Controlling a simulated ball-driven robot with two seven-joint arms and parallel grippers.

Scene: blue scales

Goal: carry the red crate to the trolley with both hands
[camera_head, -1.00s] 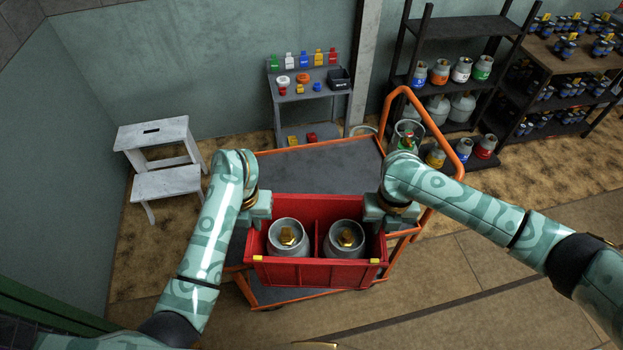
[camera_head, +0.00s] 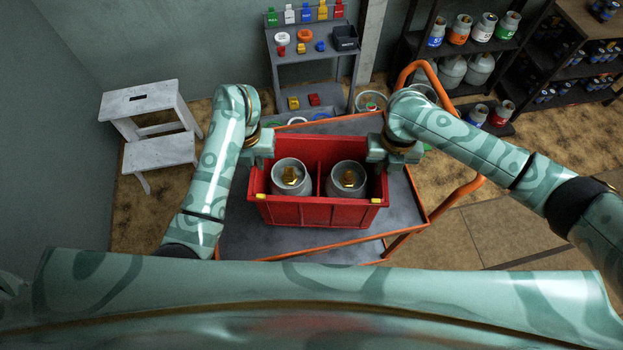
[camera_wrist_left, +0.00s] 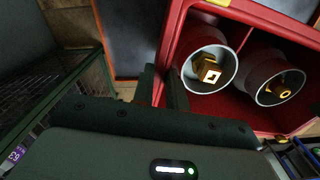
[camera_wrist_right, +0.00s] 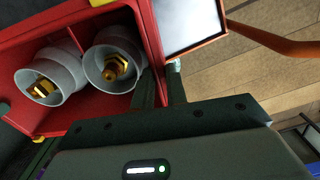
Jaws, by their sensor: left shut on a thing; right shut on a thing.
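The red crate (camera_head: 318,215) holds two grey gas cylinders with brass valves (camera_head: 291,177) (camera_head: 347,179), one on each side of a divider. In the head view it is over the grey top of the orange-railed trolley (camera_head: 240,226); I cannot tell whether it touches it. My left gripper (camera_head: 262,158) is shut on the crate's left wall, and my right gripper (camera_head: 375,160) is shut on its right wall. The left wrist view shows the jaws (camera_wrist_left: 163,88) at the crate wall. The right wrist view shows the jaws (camera_wrist_right: 160,88) at the opposite wall.
A white step stool (camera_head: 155,130) stands to the left. A grey stand (camera_head: 312,65) with small coloured items is behind the trolley. Dark shelves (camera_head: 450,45) with cylinders are at the back right. The trolley's orange handle (camera_head: 465,195) rises at the right.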

